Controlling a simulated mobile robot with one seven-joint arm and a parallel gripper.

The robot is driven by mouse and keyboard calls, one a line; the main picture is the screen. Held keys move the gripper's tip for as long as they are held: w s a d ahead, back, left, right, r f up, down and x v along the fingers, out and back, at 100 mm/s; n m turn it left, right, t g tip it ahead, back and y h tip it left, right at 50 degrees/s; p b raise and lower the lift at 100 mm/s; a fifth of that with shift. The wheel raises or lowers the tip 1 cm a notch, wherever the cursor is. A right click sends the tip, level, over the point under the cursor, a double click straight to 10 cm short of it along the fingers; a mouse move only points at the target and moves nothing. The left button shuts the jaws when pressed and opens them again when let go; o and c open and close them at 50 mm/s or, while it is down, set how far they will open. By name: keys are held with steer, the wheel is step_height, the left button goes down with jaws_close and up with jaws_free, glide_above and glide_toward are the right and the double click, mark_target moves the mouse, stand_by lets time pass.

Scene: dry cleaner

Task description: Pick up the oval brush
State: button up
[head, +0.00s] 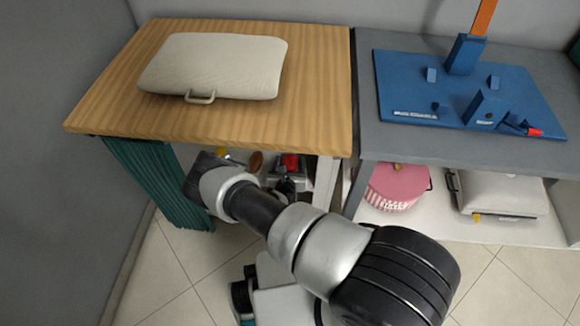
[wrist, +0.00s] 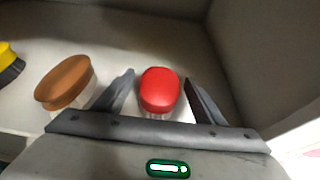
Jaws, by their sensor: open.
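In the wrist view, a brush with a smooth red, rounded oval top (wrist: 160,88) and pale bristles below stands on a light shelf. A brown oval wooden brush (wrist: 65,82) with pale bristles stands to its left; both tops look oval, so I cannot tell for sure which is the oval brush. My gripper (wrist: 160,79) is open, one finger on each side of the red brush, with gaps visible. In the head view, the red top (head: 291,161) and brown brush (head: 256,162) show under the wooden table, partly hidden by my arm.
A yellow and black brush (wrist: 9,62) is at the far left. The wooden table (head: 105,100) bearing a cream pad (head: 213,65) is overhead. Grey walls close in the shelf. A grey table (head: 365,110) with a blue stand (head: 400,75) and a pink basket (head: 397,186) are right.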

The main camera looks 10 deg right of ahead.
steer(key=c, duration=1.2)
steer(key=shift+o, duration=0.2)
steer(key=shift+r, duration=0.15)
